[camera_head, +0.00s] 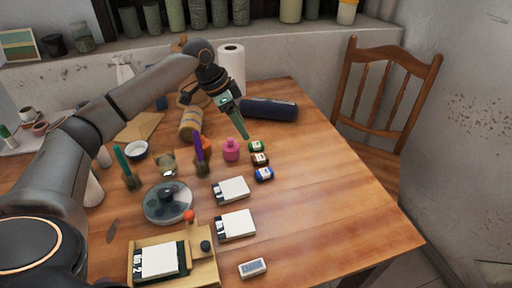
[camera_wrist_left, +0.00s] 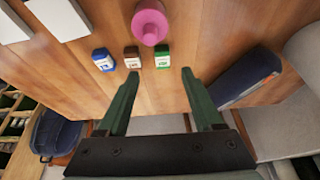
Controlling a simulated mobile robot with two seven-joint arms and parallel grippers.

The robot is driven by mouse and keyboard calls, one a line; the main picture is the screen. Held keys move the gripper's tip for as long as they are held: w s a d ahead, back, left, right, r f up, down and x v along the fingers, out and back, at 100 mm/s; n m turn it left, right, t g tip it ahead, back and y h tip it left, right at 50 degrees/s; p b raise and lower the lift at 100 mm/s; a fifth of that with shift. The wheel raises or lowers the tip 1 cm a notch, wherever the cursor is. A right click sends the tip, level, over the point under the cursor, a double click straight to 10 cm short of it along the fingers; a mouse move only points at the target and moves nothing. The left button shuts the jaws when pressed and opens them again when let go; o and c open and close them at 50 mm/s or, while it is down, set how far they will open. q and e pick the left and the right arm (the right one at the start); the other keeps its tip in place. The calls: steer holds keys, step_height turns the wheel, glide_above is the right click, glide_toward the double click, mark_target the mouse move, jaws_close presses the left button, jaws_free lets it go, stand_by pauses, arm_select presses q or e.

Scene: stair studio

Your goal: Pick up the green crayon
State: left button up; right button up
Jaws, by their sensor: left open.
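No thing that I can name for certain as the green crayon shows in either view. A slim green upright stick (camera_head: 122,160) stands in a dark holder at the left of the table in the head view; I cannot tell whether it is a candle or a crayon. My right gripper is not in view.
A purple stick (camera_head: 199,150) stands upright in a holder. White boxes (camera_head: 236,224) lie nearer. The table's right side is clear; a wooden chair (camera_head: 385,100) stands beyond.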

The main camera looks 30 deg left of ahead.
mark_target(254, 145)
arm_select(q)
steer(key=x, duration=0.2)
steer(key=shift+w+d+f, duration=0.1)
steer(key=shift+w+f, duration=0.05)
steer(key=shift+f, duration=0.2)
steer(key=b+x, duration=0.1)
steer(key=x, duration=0.3)
steer(key=shift+w+f+b, duration=0.2)
steer(key=shift+b, duration=0.15)
steer(key=shift+w+d+f, duration=0.1)
steer(key=shift+f, duration=0.15)
steer(key=c, duration=0.6)
jaws_close()
